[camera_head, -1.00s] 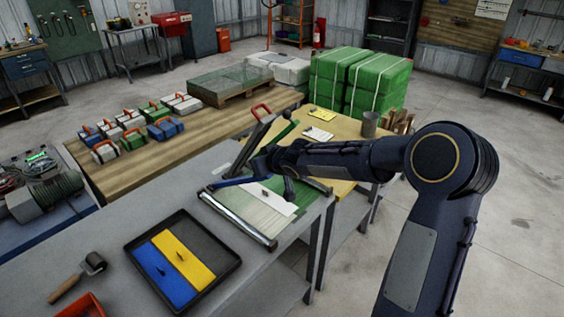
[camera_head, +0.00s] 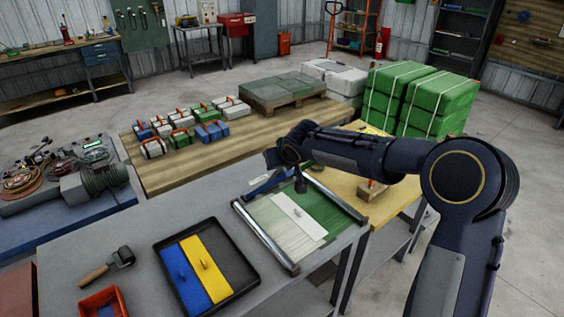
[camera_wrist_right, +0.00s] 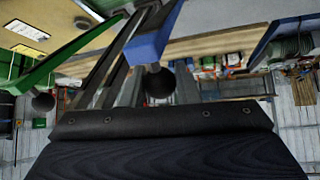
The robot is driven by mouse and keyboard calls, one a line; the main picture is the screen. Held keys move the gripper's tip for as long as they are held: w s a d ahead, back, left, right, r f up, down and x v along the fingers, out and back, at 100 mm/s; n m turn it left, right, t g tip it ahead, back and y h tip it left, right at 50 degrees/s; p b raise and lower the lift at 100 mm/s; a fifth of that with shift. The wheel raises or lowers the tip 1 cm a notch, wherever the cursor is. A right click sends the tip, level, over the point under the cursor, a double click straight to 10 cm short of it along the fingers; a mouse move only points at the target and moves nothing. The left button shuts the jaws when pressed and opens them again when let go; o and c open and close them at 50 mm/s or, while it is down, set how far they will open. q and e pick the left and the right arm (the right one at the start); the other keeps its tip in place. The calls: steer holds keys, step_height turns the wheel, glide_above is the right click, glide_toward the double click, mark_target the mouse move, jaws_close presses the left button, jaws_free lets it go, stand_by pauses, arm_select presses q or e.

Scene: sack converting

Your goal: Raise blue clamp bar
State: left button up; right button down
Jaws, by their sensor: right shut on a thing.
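The blue clamp bar (camera_head: 264,182) shows in part in the head view, at the far left of a frame with two metal rails (camera_head: 262,236). In the right wrist view its blue end (camera_wrist_right: 153,45) with a black ball knob (camera_wrist_right: 159,84) is close and central. My right gripper (camera_head: 288,165) is shut on it; the fingertips are hard to make out. A green bar (camera_wrist_right: 60,60) with a black knob is left in the wrist view. Between the rails lie green-and-pale sheet material and a white strip (camera_head: 299,216). My left gripper is out of view.
A black tray (camera_head: 241,262) with a blue and a yellow plate is in front. A roller (camera_head: 121,256) and an orange bin (camera_head: 103,302) lie to the left. A wooden table (camera_head: 150,180) with small cases and a pallet is behind. My right arm hides part of the yellow table.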

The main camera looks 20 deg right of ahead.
steer(key=c, duration=1.1)
jaws_free()
steer(key=shift+c, duration=0.2)
steer(key=b+v, duration=0.2)
steer(key=v, duration=0.5)
steer(key=shift+s+r, duration=0.25)
steer(key=shift+r, duration=0.05)
